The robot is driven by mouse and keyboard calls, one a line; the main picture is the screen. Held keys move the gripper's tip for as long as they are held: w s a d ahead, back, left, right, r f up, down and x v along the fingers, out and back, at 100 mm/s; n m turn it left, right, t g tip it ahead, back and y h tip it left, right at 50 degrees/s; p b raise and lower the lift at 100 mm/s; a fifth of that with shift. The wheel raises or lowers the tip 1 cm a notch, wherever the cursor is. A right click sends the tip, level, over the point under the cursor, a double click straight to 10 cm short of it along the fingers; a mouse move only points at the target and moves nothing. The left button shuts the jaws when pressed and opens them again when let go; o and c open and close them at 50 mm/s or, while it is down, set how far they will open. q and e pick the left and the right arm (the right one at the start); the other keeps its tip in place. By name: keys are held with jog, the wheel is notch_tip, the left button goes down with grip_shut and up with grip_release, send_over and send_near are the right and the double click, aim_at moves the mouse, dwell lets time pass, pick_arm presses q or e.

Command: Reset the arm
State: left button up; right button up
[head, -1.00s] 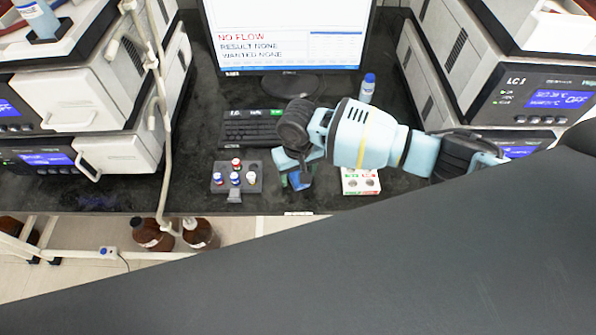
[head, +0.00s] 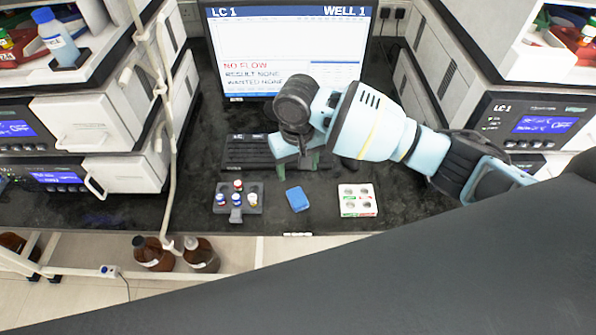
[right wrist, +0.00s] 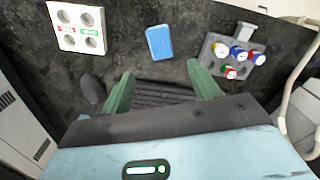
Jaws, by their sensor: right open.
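My right arm reaches in from the right in the head view. Its gripper (head: 304,160) is above the bench, close to the keyboard (head: 247,152). In the right wrist view its two green fingers (right wrist: 162,92) are wide apart with nothing between them, and the keyboard (right wrist: 160,95) lies beyond them. A blue block (head: 297,199) lies on the bench nearer the front edge, apart from the fingers; it also shows in the right wrist view (right wrist: 160,43). My left gripper does not show.
A grey rack (head: 237,197) with several capped vials and a white tray (head: 358,200) with round wells stand on the bench. A monitor (head: 290,50) stands behind. Instrument stacks flank both sides. Brown bottles (head: 153,253) stand below the front edge.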

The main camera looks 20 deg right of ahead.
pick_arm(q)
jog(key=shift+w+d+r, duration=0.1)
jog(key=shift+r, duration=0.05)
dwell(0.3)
pick_arm(e)
jog(key=s+a+f+n+y, duration=0.1)
jog(key=s+a+f+y, duration=0.2)
jog(key=s, duration=0.5)
jog(key=s+a+f+n+y, duration=0.1)
jog(key=s+a+f+n, duration=0.15)
jog(key=s+f, duration=0.45)
jog(key=s+d+m+t+h, duration=0.2)
jog(key=s+d+m+h, duration=0.15)
jog(key=s+d, duration=1.4)
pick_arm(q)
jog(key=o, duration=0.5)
pick_arm(e)
jog(key=w+a+f+t, duration=0.2)
jog(key=f+t, duration=0.1)
jog(key=f, duration=0.2)
jog(key=w+a+f+t+y, duration=0.1)
jog(key=w+a+f+t, duration=0.1)
jog(key=w+f+t, duration=0.1)
jog(key=shift+a+f+n+t, duration=0.35)
jog(key=shift+f+t, duration=0.25)
jog(key=shift+f, duration=0.35)
